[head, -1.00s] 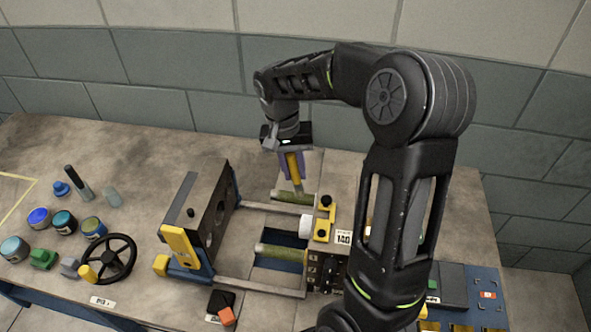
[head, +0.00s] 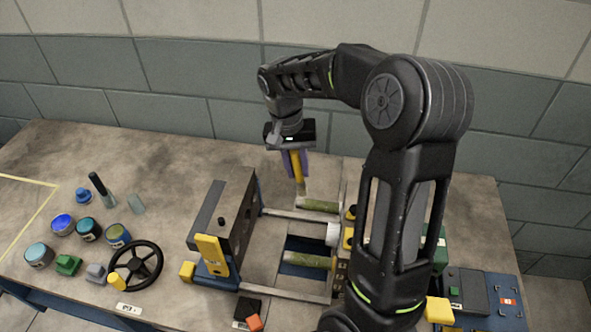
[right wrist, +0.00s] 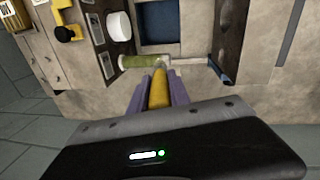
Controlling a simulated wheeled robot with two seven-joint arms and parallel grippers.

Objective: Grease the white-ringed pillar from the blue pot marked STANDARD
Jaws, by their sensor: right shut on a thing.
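My right gripper (head: 291,146) is shut on a brush with a yellow handle (head: 297,167), which points down. The brush tip is at the left end of the green-coated part of the far pillar (head: 320,205); I cannot tell whether it touches. The right wrist view also shows the brush (right wrist: 158,92) and this pillar (right wrist: 138,62). The near pillar (head: 308,260) has a similar green part. A white round piece (head: 333,234) sits between them at the right; no white ring is clear on either pillar. Pots include a bright blue one (head: 63,225); their labels are unreadable. My left gripper is out of view.
A dark machine block (head: 229,215) with a yellow lever stands left of the pillars. A black handwheel (head: 136,265), a teal pot (head: 88,230) and small bottles lie further left. My right arm hides part of the machine's right side.

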